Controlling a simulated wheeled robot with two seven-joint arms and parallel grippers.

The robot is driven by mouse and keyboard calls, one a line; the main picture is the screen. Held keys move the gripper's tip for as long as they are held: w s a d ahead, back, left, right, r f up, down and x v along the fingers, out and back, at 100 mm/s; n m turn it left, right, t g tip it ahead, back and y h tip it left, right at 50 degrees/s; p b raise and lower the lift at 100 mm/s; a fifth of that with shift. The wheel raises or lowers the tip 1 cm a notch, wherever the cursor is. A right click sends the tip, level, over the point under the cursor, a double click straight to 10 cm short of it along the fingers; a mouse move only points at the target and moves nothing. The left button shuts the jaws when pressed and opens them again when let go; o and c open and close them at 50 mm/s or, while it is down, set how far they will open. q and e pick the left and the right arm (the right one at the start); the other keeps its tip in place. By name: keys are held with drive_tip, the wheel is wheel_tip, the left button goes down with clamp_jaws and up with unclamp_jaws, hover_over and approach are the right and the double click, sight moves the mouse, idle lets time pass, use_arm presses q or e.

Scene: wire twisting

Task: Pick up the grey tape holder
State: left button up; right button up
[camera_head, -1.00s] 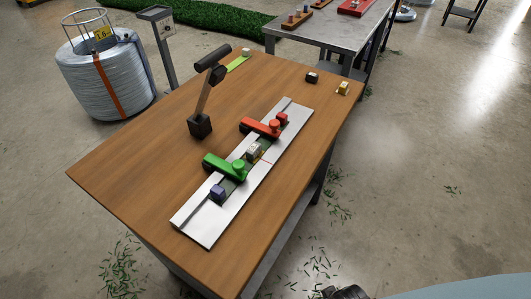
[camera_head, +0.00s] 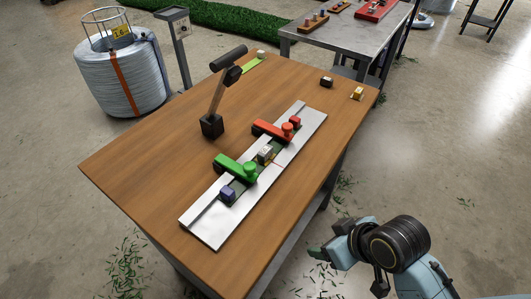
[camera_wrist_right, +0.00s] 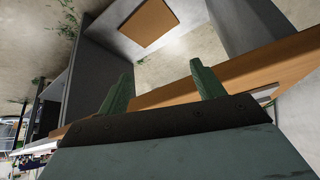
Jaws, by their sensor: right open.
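I cannot tell for sure which object is the grey tape holder. A small grey-white block (camera_head: 265,154) sits on the metal rail (camera_head: 211,228) between a green clamp (camera_head: 235,168) and a red clamp (camera_head: 276,130). A blue-grey block (camera_head: 227,194) sits nearer the rail's front end. My right gripper (camera_head: 316,253) is off the table's right side, apart from these things. In the right wrist view my right gripper (camera_wrist_right: 162,84) is open, with nothing between its green fingers. My left gripper is not in view.
The wooden table (camera_head: 135,165) carries a black-based stand (camera_head: 212,124) left of the rail. A black block (camera_head: 326,82) and a yellow block (camera_head: 357,93) lie at the far right. A metal table (camera_head: 345,40) stands behind. The table's left part is clear.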

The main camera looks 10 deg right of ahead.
drive_tip(key=w+r+y, duration=0.1)
drive_tip(key=w, duration=0.1)
drive_tip(key=w+a+r+n+t, duration=0.1)
drive_tip(key=w, duration=0.2)
drive_tip(key=w+r+n+y, duration=0.1)
drive_tip(key=w, duration=0.1)
drive_tip(key=shift+w+a+y, duration=0.2)
drive_tip(key=shift+a+y, duration=0.05)
drive_tip(key=shift+y, duration=0.05)
drive_tip(key=n+t+y, duration=0.2)
drive_tip(key=y, duration=0.1)
approach(269, 153)
drive_tip(key=x, duration=0.4)
drive_tip(key=shift+s+a, duration=0.15)
drive_tip(key=shift+s, duration=0.1)
drive_tip(key=shift+w+b+x, duration=0.2)
drive_tip(key=shift+b+x, duration=0.25)
drive_tip(key=shift+x, duration=2.5)
drive_tip(key=shift+d, duration=0.2)
drive_tip(key=c, duration=1.1)
